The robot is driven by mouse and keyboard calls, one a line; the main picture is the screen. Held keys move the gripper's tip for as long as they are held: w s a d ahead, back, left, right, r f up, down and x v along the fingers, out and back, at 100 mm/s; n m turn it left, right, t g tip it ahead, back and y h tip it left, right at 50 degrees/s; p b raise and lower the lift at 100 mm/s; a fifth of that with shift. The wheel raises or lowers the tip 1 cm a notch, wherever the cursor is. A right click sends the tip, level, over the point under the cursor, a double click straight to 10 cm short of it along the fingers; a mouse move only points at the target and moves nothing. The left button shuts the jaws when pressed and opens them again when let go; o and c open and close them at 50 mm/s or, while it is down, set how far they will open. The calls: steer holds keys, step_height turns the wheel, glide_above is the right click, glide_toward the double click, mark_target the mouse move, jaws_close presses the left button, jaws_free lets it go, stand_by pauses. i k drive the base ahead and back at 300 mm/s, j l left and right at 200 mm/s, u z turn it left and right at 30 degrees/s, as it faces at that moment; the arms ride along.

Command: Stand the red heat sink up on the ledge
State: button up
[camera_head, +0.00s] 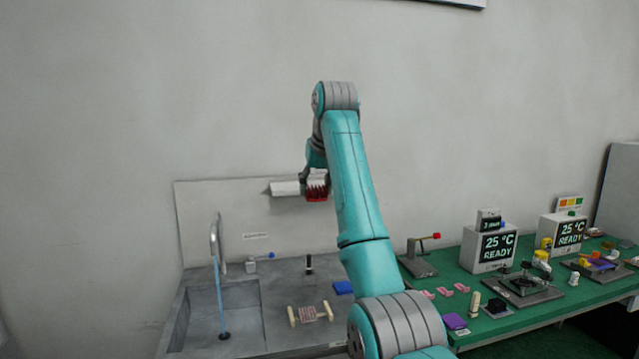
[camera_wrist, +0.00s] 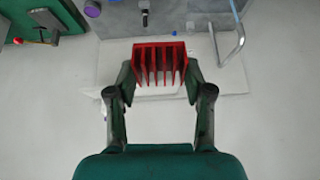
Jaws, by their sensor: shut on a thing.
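The red heat sink (camera_head: 317,195) shows in the head view beside the right part of the white ledge (camera_head: 284,188) on the wall panel, partly behind my arm. In the wrist view the heat sink (camera_wrist: 160,60) sits between the two fingers of my gripper (camera_wrist: 160,75), its fins pointing toward the bottom of the picture. The gripper is shut on it. In the head view my gripper (camera_head: 314,178) is at the heat sink and mostly hidden by the arm. I cannot tell whether the heat sink touches the ledge.
A green table (camera_head: 450,288) at right holds a lever fixture (camera_head: 421,258) and display boxes (camera_head: 490,248). The wall above the ledge is clear.

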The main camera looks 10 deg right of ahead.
mark_target(286, 184)
steer(key=i, duration=1.7)
